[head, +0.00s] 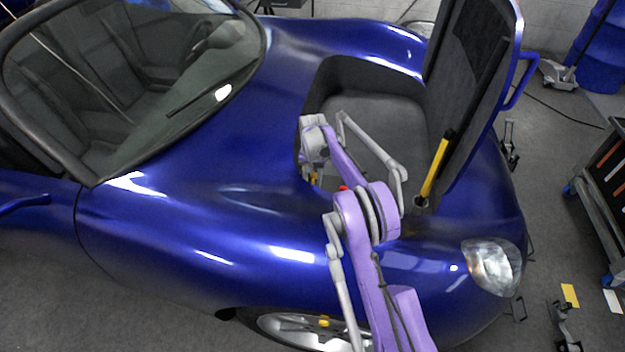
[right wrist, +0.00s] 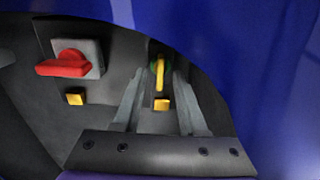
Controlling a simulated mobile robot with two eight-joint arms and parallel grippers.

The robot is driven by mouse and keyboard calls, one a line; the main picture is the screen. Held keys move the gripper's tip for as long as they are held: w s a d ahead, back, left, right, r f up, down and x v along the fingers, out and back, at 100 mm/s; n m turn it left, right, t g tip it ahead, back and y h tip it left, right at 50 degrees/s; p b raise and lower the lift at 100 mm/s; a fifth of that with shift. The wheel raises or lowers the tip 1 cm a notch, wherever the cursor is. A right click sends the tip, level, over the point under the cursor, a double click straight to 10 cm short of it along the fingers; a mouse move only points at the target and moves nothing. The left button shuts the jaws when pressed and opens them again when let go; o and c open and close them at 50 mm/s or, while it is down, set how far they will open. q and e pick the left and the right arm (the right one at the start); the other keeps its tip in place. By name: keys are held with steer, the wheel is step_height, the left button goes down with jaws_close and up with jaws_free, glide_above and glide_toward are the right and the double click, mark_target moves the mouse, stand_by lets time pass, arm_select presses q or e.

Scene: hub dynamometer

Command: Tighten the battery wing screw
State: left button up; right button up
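The yellow wing screw (right wrist: 161,74) shows in the right wrist view, standing upright against a dark wall, with a green patch around its upper part. My right gripper (right wrist: 163,73) has its two grey fingers apart, one on each side of the screw, with what looks like a gap on both sides. I cannot tell whether the tips reach as deep as the screw. In the head view my purple right arm reaches into the blue car's open front compartment (head: 375,110), and the fingers are mostly hidden there. My left gripper is not in view.
A red switch handle (right wrist: 63,67) on a grey plate sits left of the screw. Small yellow blocks (right wrist: 75,99) (right wrist: 162,105) are below. The blue body edge (right wrist: 220,60) curves close above and right. The raised lid (head: 470,80) and a yellow strut (head: 434,168) stand right of my arm.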

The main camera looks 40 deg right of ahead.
mark_target(313, 182)
step_height(313, 182, up, 11)
steer(key=p, duration=0.2)
stand_by(0.4)
steer(key=shift+f, duration=0.15)
stand_by(0.3)
